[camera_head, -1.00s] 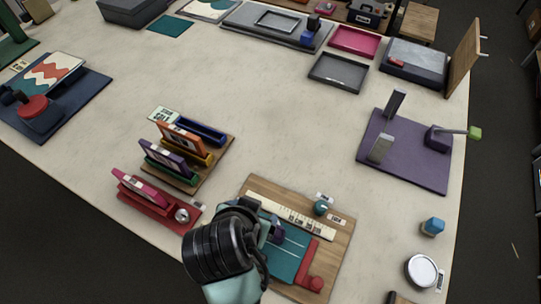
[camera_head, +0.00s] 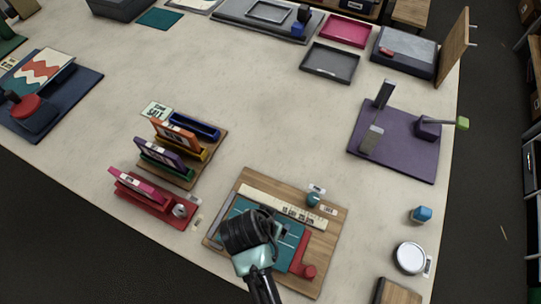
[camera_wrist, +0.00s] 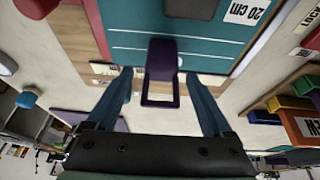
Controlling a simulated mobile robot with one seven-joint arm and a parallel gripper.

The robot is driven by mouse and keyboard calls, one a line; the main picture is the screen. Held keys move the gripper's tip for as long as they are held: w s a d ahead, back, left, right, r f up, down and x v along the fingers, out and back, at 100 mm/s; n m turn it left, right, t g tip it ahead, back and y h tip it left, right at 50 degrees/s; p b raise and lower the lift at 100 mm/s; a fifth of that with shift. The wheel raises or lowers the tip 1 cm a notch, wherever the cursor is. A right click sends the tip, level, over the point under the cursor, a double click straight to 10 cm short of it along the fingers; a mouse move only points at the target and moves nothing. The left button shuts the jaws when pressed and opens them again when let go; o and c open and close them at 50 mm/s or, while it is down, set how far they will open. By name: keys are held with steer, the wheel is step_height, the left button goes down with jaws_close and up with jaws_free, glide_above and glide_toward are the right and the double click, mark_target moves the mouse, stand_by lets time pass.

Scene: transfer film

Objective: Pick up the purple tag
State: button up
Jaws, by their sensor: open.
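The purple tag (camera_wrist: 161,60), a small purple piece with an open rectangular frame at one end, shows in the wrist view over a teal board (camera_wrist: 215,32). My gripper (camera_wrist: 159,76) is open, with one blue-grey finger on each side of the tag and visible gaps between. I cannot tell how far above or below the fingertips it is. In the head view my gripper's dark hand (camera_head: 250,231) is over the teal board at the front edge of the table and mostly hides the tag.
The teal board sits on a wooden base with a pale ruler strip (camera_head: 283,207) and a red handle (camera_head: 305,262). A rack (camera_head: 185,165) of coloured frames and a red holder (camera_head: 150,200) stand to the left. A purple mat (camera_head: 395,145) with uprights lies right. The table's middle is clear.

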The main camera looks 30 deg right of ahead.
steer(key=shift+x, duration=1.35)
jaws_close()
